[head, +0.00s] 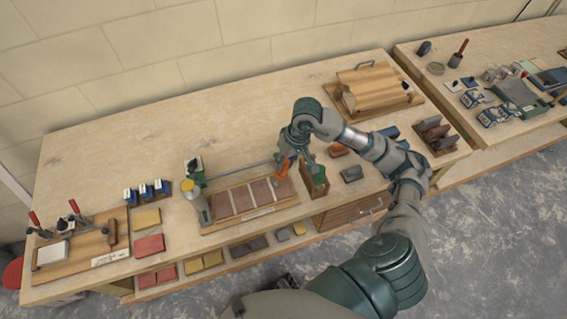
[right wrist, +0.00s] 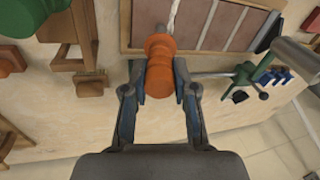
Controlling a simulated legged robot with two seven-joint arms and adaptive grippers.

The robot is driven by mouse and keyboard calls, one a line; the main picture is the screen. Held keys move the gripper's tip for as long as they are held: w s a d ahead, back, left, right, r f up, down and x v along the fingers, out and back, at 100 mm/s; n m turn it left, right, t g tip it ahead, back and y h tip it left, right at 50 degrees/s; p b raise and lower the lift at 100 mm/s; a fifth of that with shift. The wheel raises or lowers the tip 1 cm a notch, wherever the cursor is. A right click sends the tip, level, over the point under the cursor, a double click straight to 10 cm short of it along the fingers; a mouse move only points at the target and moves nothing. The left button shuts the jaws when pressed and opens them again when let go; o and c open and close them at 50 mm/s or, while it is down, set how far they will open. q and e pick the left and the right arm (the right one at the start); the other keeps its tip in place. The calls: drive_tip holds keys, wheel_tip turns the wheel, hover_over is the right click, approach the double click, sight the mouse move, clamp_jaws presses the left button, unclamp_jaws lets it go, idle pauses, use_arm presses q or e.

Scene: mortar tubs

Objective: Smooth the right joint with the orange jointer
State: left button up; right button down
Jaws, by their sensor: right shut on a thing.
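My right gripper (head: 286,163) is shut on the orange jointer (head: 282,168), at the right end of the brick panel. In the right wrist view the jointer's orange handle (right wrist: 160,65) sits between the two fingers of the right gripper (right wrist: 160,85). My left gripper is not in view.
A wooden holder with a green-handled tool (head: 319,177) stands close right of the gripper. A metal bar (head: 240,171) runs behind the panel. The table's back left (head: 130,130) is clear.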

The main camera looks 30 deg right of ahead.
drive_tip(key=shift+w+a+f, duration=0.1)
drive_tip(key=shift+w+a, duration=0.6)
drive_tip(key=shift+a, duration=0.45)
drive_tip(key=shift+d+b, duration=0.35)
drive_tip(key=shift+d, duration=0.05)
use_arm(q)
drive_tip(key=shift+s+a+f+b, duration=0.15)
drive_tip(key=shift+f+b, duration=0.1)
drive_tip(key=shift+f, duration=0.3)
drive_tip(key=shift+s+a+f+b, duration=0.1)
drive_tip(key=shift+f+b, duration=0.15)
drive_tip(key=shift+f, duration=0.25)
use_arm(e)
drive_tip(key=w, duration=0.2)
drive_tip(key=shift+w+d, duration=0.4)
drive_tip(key=shift+s+a, duration=0.1)
